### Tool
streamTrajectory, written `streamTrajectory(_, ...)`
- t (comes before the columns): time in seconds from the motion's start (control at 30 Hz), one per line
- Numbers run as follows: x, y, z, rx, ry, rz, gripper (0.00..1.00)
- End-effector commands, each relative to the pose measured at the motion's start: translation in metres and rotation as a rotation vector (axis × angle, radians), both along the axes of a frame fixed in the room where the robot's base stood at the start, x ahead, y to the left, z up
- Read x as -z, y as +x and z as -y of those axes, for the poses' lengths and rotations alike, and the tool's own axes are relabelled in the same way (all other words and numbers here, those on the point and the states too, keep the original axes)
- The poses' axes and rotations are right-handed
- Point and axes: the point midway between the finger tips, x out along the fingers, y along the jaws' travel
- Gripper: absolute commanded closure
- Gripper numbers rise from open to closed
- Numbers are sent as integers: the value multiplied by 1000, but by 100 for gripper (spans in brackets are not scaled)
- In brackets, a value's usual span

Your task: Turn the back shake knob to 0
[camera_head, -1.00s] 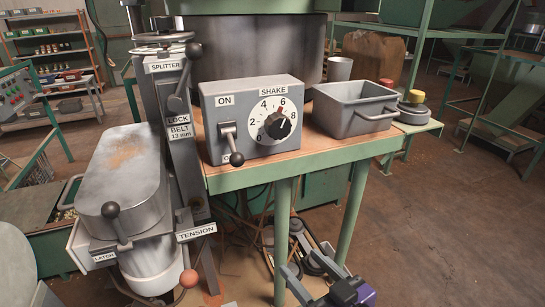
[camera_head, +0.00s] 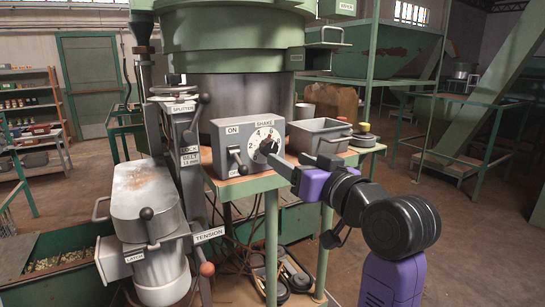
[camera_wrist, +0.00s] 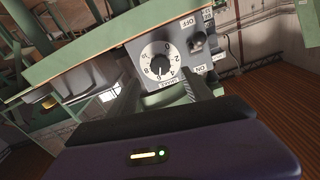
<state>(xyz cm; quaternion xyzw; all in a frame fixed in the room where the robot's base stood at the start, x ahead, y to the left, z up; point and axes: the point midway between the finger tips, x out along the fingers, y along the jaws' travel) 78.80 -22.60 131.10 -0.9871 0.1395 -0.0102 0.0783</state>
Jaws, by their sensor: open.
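The shake knob (camera_head: 268,147) is a black knob on a white numbered dial, on the front of a grey box (camera_head: 229,151) labelled SHAKE. In the wrist view the same dial (camera_wrist: 158,63) shows turned over, near the top middle. My gripper (camera_head: 284,164), with a purple body, is open and empty. Its fingertips are close to the lower right of the knob in the head view. I cannot tell whether they touch it. Beside the dial, the box's ON/OFF lever (camera_head: 238,163) hangs down.
The box stands on a green-edged table (camera_head: 240,187). A grey bin (camera_head: 320,134) stands just right of the box. Left of it rises the splitter post (camera_head: 187,150) with levers and a tension handle. Open floor lies to the right.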

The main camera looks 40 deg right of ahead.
Motion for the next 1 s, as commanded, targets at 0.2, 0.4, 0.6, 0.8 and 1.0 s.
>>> streamTrajectory(0.2, -5, 14, 5, -3, 4, 1, 41)
streamTrajectory(0.4, -5, 44, 13, -2, 4, 0, 41)
streamTrajectory(0.6, -5, 67, 20, -2, 4, 1, 41)
streamTrajectory(0.8, -4, 75, 22, -2, 2, 3, 41)
streamTrajectory(1.0, -4, 75, 22, -2, 2, 3, 41)
